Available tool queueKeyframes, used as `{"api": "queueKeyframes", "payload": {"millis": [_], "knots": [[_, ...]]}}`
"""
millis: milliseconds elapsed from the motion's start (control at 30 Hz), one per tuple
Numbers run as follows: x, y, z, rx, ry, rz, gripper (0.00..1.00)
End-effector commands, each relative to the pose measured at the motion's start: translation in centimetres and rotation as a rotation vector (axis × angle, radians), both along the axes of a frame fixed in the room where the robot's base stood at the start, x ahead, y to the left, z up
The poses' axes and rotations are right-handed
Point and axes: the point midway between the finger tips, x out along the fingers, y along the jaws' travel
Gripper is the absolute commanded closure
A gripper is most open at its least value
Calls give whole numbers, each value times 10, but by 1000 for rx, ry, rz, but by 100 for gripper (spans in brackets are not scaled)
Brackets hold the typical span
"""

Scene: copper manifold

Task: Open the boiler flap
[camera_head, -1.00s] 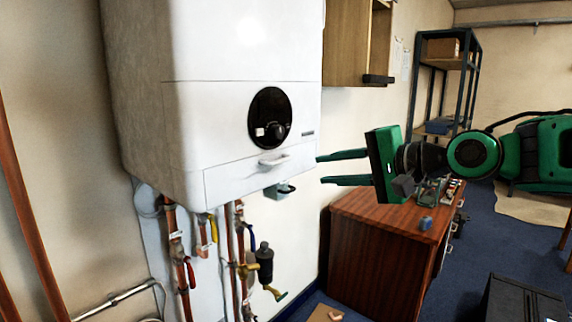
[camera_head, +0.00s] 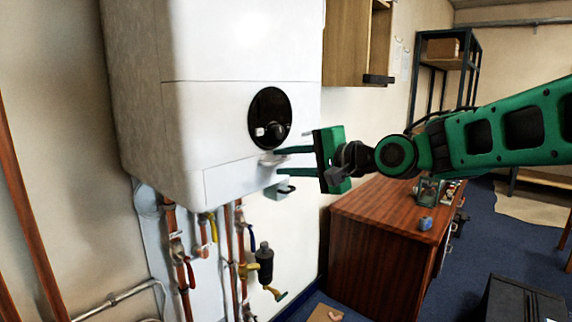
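The white boiler (camera_head: 240,50) hangs on the wall at the left, with a round black dial (camera_head: 270,118) on its front. The boiler flap (camera_head: 228,182) is the low front panel under the dial, and it looks closed. Its small white handle (camera_head: 268,160) is partly hidden behind my gripper. My gripper (camera_head: 280,160) is open, its two green fingers pointing left, one above the other. The fingertips are at the right part of the flap, close to the handle. I cannot tell whether they touch it or are around it.
Copper pipes with coloured valves (camera_head: 210,250) run below the boiler. A wooden cabinet (camera_head: 352,40) is on the wall to the right. A brown desk (camera_head: 385,235) with small items stands under my arm. A black box (camera_head: 520,300) is at the lower right.

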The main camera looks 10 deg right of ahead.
Motion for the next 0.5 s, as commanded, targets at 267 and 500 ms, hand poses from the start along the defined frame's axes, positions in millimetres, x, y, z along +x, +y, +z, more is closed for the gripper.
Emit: {"api": "queueKeyframes", "payload": {"millis": [267,500], "knots": [[2,2,-1,0,0,0,74],[1,1,-1,0,0,0,100]]}}
